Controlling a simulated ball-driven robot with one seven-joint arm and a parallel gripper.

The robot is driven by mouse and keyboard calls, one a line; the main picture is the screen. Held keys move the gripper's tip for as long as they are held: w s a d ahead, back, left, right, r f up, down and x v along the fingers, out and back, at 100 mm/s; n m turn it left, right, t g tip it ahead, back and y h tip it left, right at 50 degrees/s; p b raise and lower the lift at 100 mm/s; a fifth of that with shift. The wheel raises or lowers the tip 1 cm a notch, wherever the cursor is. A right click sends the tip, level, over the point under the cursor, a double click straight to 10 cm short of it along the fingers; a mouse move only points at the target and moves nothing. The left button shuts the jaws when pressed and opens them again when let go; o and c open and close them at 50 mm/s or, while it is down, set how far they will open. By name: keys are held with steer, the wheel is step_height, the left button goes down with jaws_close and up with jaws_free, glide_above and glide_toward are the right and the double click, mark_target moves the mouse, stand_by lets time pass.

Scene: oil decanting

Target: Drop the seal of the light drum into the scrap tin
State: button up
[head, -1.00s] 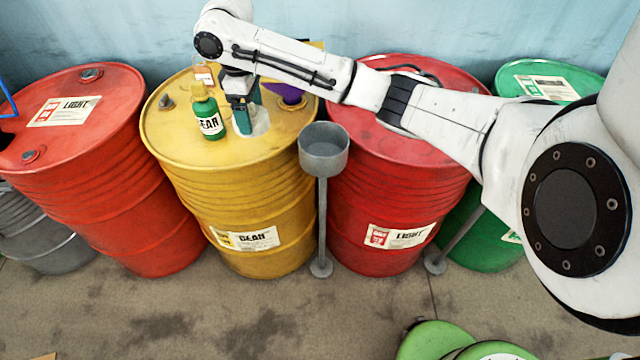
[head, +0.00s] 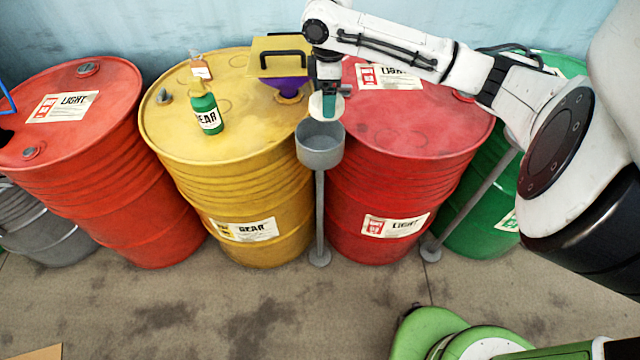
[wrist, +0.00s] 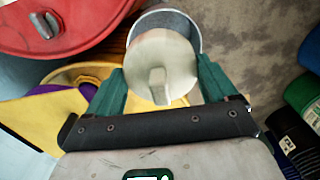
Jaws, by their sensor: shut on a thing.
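My gripper (head: 329,104) is shut on a pale round seal (head: 318,106) above the scrap tin. In the wrist view the seal (wrist: 150,50) is a flat cream disc, with its raised tab between my green fingers (wrist: 160,88). The scrap tin (head: 320,153) is a grey cup on a thin stand, in front of the gap between the yellow drum and the right red drum. The wrist view shows its rim (wrist: 193,22) partly behind the seal. The right red drum (head: 430,125) has LIGHT labels; another red LIGHT drum (head: 85,135) stands at far left.
The yellow GEAR drum (head: 250,185) carries a green bottle (head: 206,110), a small clear bottle (head: 200,66) and a purple funnel (head: 288,87) near a yellow handled object (head: 268,58). A green drum (head: 480,195) stands at right. Floor in front is largely clear.

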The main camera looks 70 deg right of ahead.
step_height(320, 180, down, 4)
steer(key=shift+r+b, duration=0.25)
steer(key=shift+b, duration=0.95)
steer(key=o, duration=1.1)
steer(key=shift+r, duration=0.1)
step_height(320, 180, up, 11)
steer(key=shift+f+b, duration=0.15)
steer(key=shift+b, duration=0.45)
